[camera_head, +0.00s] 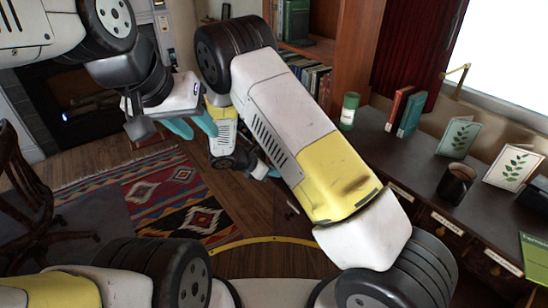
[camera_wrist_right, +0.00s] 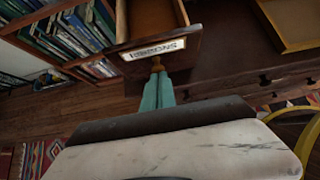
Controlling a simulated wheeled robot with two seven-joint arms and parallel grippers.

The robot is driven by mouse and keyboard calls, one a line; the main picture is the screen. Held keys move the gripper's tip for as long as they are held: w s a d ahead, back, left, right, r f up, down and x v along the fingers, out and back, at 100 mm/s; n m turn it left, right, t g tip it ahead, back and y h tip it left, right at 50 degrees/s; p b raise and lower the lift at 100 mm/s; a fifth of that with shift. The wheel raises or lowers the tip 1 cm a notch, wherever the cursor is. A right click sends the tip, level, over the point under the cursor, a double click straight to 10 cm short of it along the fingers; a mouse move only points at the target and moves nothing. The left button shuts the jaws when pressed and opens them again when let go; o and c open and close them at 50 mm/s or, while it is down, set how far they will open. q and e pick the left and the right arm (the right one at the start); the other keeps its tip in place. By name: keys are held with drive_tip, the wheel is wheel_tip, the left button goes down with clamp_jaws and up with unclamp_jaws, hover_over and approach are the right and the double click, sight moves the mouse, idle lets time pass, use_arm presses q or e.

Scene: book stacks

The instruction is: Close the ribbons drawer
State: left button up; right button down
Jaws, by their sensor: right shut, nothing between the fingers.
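The ribbons drawer (camera_wrist_right: 160,48) stands pulled out in the right wrist view. Its white label and part of its bare wooden inside show. A small brass-coloured knob (camera_wrist_right: 156,64) is on its front. My right gripper (camera_wrist_right: 157,76) is shut and empty, its teal fingertips at the knob, touching it or very close. In the head view my right gripper (camera_head: 273,172) is partly hidden by my arm, and the ribbons drawer is hidden. My left gripper (camera_head: 198,124) is open and empty, raised over the floor at the left, away from the drawer.
A dark desk (camera_head: 415,158) with other labelled drawers runs along the right. A mug (camera_head: 456,184), cards, books and a green can (camera_head: 349,111) stand on it. A bookshelf (camera_wrist_right: 65,35) is beside the open drawer. A patterned rug (camera_head: 175,205) and chair (camera_head: 30,200) are at left.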

drive_tip(key=w+d, duration=0.4)
drive_tip(key=d, duration=0.2)
drive_tip(key=w+d, duration=0.4)
drive_tip(key=d, duration=0.1)
drive_tip(key=w+d, duration=0.4)
drive_tip(key=d, duration=0.2)
drive_tip(key=shift+w+d, duration=0.3)
drive_tip(key=shift+w, duration=0.1)
drive_tip(key=shift+w+d+r, duration=0.1)
drive_tip(key=shift+d, duration=0.15)
